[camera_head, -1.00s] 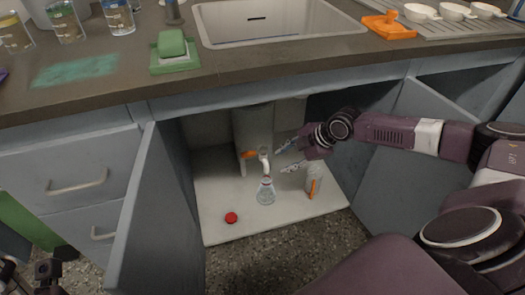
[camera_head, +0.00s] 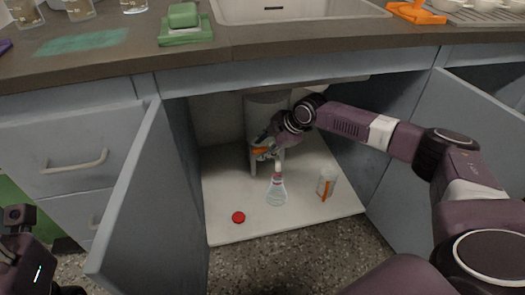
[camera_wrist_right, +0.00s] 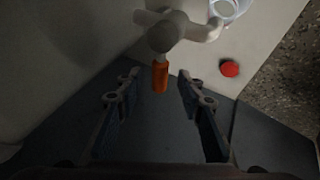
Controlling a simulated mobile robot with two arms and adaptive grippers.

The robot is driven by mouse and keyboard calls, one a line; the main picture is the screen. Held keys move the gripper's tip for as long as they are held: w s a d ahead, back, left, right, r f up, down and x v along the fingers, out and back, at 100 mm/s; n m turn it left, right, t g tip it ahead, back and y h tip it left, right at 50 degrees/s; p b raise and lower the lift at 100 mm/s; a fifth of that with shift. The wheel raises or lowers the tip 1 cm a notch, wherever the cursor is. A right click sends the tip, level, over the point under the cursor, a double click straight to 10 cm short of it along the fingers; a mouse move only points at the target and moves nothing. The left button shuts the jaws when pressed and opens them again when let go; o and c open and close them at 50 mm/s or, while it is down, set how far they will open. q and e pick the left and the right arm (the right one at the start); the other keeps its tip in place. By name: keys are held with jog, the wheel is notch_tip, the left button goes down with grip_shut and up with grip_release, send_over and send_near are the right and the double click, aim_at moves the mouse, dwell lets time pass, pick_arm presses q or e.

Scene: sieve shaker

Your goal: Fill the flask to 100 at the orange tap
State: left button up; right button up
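The clear conical flask (camera_head: 276,190) stands upright on the cabinet's white floor, with a reddish band at its neck. The pale tap spout (camera_head: 280,162) is directly over its mouth; its fill level is too small to read. The flask shows in part in the wrist view (camera_wrist_right: 228,8). The tap's orange handle (camera_head: 259,151) is on the pale body under the grey tank (camera_head: 262,115). My right gripper (camera_wrist_right: 159,84) is open, with the orange handle (camera_wrist_right: 160,77) between its fingertips, not clamped. My left gripper (camera_head: 28,255) is dark at the lower left; its fingers are unclear.
A red cap (camera_head: 238,217) lies left of the flask. A clear container with an orange strip (camera_head: 327,186) stands to its right. The open left cabinet door (camera_head: 150,200) and right door (camera_head: 440,130) flank the space. The counter and sink (camera_head: 300,10) are above.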

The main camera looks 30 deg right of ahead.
grip_shut()
dwell(0.3)
